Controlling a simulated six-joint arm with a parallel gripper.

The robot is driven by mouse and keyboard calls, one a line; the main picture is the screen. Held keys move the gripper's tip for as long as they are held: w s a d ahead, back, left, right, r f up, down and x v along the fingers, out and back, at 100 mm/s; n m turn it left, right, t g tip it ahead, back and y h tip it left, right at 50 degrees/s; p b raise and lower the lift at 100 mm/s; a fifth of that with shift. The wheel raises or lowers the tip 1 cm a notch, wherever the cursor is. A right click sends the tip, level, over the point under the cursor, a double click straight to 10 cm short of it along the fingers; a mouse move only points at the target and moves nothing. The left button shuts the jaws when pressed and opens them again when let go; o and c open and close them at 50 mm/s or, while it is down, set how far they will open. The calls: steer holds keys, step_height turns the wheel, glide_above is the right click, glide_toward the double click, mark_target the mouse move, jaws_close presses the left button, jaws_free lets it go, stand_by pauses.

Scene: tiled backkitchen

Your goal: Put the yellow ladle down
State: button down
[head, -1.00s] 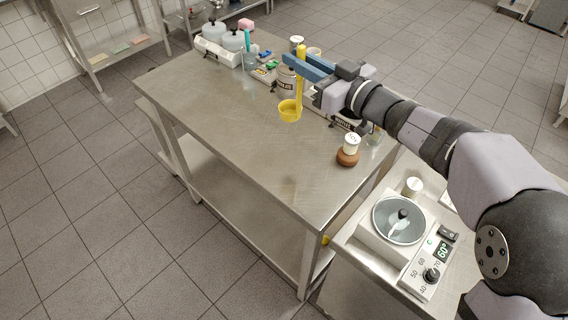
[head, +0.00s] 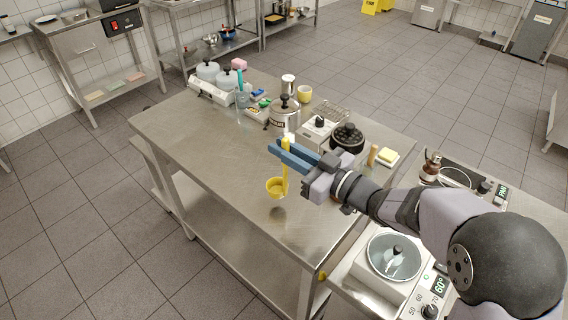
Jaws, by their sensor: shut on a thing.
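The yellow ladle (head: 275,187) hangs upright from my gripper (head: 276,149), bowl at the bottom. My gripper has blue fingers and is shut on the top part of the ladle's handle. The bowl shows over the front middle of the steel table (head: 190,135). A soft dark mark shows just under the bowl, and I cannot tell whether the bowl touches the tabletop.
A steel pot with a lid (head: 284,112), a yellow mug (head: 304,93), a glass with a teal tool (head: 241,101) and a black lidded pot (head: 347,138) stand toward the back and right. The table's left and front are clear.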

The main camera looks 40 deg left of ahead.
mark_target(284, 165)
steer(key=shift+f+p, duration=0.4)
steer(key=shift+f, duration=1.85)
steer(key=shift+f, duration=0.15)
steer(key=c, duration=1.7)
jaws_free()
steer(key=shift+c, duration=0.2)
